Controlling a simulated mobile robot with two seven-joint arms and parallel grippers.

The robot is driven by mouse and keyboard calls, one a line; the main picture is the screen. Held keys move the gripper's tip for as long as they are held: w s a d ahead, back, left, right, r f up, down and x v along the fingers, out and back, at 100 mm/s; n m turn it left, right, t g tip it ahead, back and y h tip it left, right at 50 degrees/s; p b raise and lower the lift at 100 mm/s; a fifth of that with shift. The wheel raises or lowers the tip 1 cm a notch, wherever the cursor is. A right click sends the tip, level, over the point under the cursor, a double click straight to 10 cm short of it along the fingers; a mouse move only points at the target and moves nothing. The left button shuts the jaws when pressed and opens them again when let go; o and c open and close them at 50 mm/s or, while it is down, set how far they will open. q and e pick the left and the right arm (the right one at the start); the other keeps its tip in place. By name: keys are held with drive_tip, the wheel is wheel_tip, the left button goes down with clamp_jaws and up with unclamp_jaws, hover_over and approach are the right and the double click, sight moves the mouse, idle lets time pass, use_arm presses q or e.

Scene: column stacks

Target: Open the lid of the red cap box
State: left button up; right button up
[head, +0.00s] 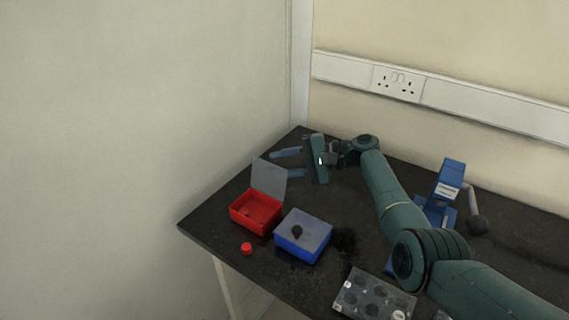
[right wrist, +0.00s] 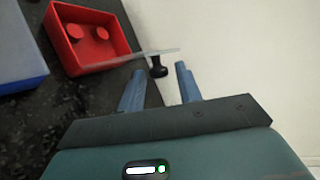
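The red cap box (head: 240,217) stands near the left end of the dark table. Its translucent grey lid (head: 269,178) stands upright at its back edge, so the box is open. In the right wrist view the red box (right wrist: 58,50) holds red caps, and the lid (right wrist: 150,54) shows edge-on with its black knob (right wrist: 157,68). My right gripper (head: 273,163) is behind the lid with its fingers apart. In the right wrist view the knob shows between the open fingertips (right wrist: 160,69), with gaps on both sides. My left gripper is not in view.
A blue box (head: 297,250) with a closed grey lid and black knob (head: 297,232) stands right of the red box. A loose red cap (head: 246,249) lies in front. A blue device (head: 452,174) and a grey tray (head: 362,297) are further right. A wall borders the left.

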drive_tip(key=shift+o, duration=0.6)
drive_tip(key=shift+d, duration=0.15)
drive_tip(key=v, duration=0.7)
drive_tip(key=shift+d, duration=0.15)
